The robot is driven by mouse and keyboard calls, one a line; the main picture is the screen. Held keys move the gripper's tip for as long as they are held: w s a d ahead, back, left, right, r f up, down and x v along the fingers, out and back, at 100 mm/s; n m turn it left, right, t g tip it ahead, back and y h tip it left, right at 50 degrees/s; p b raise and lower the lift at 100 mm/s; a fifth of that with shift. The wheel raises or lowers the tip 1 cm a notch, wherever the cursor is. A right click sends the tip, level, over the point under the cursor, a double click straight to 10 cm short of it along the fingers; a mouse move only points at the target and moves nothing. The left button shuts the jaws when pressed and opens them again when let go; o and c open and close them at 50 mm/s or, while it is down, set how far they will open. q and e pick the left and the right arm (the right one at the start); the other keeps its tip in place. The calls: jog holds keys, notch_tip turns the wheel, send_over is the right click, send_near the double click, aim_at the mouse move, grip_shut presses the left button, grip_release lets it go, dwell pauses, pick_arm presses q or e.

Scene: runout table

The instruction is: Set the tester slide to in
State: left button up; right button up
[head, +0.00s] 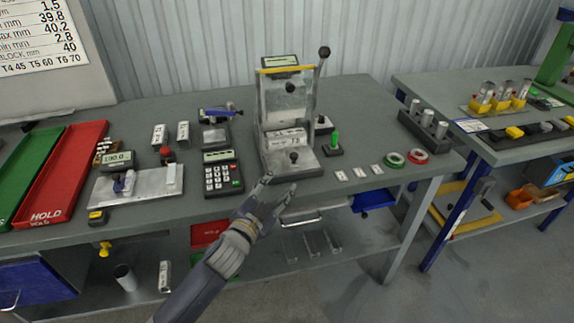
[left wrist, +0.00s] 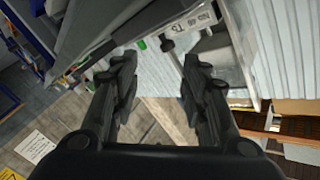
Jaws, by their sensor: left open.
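The tester (head: 287,105) stands mid-table, with an upright frame, a yellow bar, a side lever with a black ball and a small display on top. At its front a grey slide plate (head: 306,163) carries a dark knob (head: 296,153); I cannot tell whether the slide is in or out. My left gripper (head: 280,187) is open and empty, just in front of the table edge below the slide, apart from the tester. In the left wrist view the open fingers (left wrist: 160,82) frame empty space, with the tester's label (left wrist: 198,20) beyond. My right gripper is not in view.
Left of the tester are a keypad (head: 222,175), a metal fixture plate (head: 135,184) and red (head: 68,170) and green trays. Right of it are a green pin (head: 334,141), white tags and green and red rings (head: 417,156). Bare table front lies around the tester.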

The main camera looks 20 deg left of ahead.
aim_at(292, 158)
pick_arm(q)
jog(key=w+m, duration=0.3)
jog(key=m, duration=0.6)
jog(key=w+m, duration=0.4)
jog(key=m, duration=0.6)
jog(key=w+m+p, duration=0.1)
jog(key=w+m, duration=0.3)
jog(key=m, duration=0.5)
jog(key=shift+w+r+m+y, duration=0.1)
jog(key=shift+w+m+y, duration=0.1)
jog(key=shift+m+y, duration=0.1)
grip_shut()
